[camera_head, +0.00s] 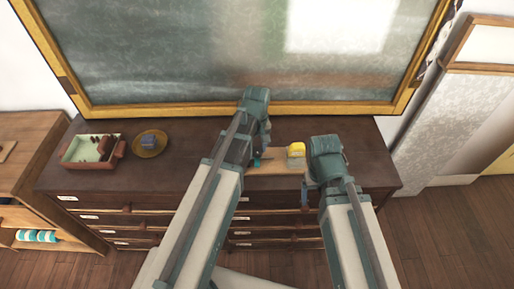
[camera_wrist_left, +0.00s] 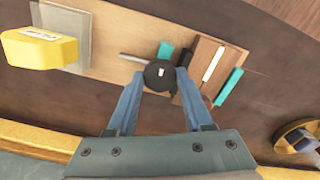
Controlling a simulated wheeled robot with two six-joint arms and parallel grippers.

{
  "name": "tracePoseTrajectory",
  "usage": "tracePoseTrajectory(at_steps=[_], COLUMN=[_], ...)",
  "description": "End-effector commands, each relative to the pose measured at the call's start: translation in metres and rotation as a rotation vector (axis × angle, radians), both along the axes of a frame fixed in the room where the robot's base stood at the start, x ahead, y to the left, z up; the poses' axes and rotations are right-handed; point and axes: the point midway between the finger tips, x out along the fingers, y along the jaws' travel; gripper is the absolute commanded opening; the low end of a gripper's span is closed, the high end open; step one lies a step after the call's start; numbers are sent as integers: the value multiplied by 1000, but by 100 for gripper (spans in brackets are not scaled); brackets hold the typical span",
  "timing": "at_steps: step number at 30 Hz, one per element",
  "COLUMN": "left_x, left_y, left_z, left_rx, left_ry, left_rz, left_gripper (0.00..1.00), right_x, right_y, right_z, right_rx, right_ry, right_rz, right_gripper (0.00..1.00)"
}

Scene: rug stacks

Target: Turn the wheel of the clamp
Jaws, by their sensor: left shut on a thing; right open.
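The clamp's round black wheel (camera_wrist_left: 160,75) shows in the left wrist view, with a grey metal rod (camera_wrist_left: 131,57) beside it. Teal jaw pieces (camera_wrist_left: 229,86) and a wooden block (camera_wrist_left: 204,68) sit to its right. My left gripper (camera_wrist_left: 160,82) has its blue fingers on either side of the wheel, shut on it. In the head view my left arm (camera_head: 250,120) reaches over the dresser and hides most of the clamp; a small teal part (camera_head: 257,161) shows. My right gripper (camera_head: 306,193) is open near the dresser's front edge, apart from the clamp.
A wooden board (camera_head: 262,170) bears a yellow object (camera_head: 296,150) on a grey plate (camera_wrist_left: 64,35). On the dresser (camera_head: 190,135) at left stand a pale tray (camera_head: 76,158) and a round dish (camera_head: 160,149) with a blue item. A framed board (camera_head: 250,107) rises behind.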

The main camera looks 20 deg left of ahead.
Motion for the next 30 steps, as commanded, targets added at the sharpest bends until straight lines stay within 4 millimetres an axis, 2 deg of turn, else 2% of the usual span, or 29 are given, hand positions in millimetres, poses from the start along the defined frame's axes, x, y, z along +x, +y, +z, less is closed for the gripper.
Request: tracePoseTrajectory(at_steps=[6, 14, 15, 20, 30], left_x=[0, 0, 0, 0, 0], left_y=[0, 0, 0, 0, 0], left_z=[0, 0, 0, 0, 1], left_rx=[0, 0, 0, 0, 0], left_ry=[0, 0, 0, 0, 0], left_rz=[-95, -97, -97, -96, -95], left_gripper=[0, 0, 53, 81, 81], right_x=[0, 0, 0, 0, 0], right_y=[0, 0, 0, 0, 0], right_z=[0, 0, 0, 0, 1], right_rx=[0, 0, 0, 0, 0], right_ry=[0, 0, 0, 0, 0], right_rz=[0, 0, 0, 0, 0], right_gripper=[81, 81, 81, 81, 81])
